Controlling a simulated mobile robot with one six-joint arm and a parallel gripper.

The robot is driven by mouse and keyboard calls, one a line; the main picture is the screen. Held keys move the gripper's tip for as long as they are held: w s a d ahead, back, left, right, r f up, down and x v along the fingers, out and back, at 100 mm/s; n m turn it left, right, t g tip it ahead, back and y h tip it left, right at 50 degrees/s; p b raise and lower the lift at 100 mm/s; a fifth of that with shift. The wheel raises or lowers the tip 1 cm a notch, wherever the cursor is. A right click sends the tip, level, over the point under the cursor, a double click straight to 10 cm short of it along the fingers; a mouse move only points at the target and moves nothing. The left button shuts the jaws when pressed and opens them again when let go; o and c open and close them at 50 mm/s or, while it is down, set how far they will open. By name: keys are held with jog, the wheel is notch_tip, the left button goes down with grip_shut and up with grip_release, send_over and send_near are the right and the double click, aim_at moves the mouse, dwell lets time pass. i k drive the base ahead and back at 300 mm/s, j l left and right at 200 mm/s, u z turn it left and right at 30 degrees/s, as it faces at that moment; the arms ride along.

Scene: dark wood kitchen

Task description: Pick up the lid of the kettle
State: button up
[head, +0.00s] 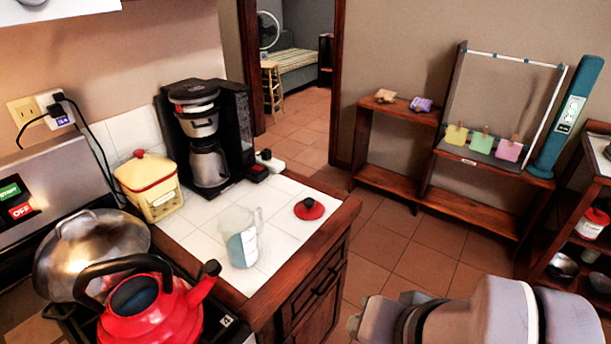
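A small round red lid with a dark knob (309,209) lies on the white tiled counter (285,245), near its right edge. The red kettle (150,322) stands on the stove at the lower left. Its top opening is uncovered and shows a dark inside, with a black handle arching over it. The kettle's bottom is cut off by the picture edge. My arm shows at the lower right, in front of and below the counter, well apart from the lid. My gripper's fingers cannot be made out.
A clear measuring cup (241,240) stands left of the lid. A yellow canister (148,188) and a black coffee maker (207,135) stand behind. A metal pot (88,250) sits behind the kettle. A wooden shelf (470,185) stands across clear tiled floor.

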aim_at(308, 209)
jog(key=u, duration=1.65)
jog(key=z, duration=1.4)
jog(key=i+l+u, duration=0.4)
jog(key=i, duration=0.15)
jog(key=i+l+u, duration=0.4)
jog(key=i, duration=0.15)
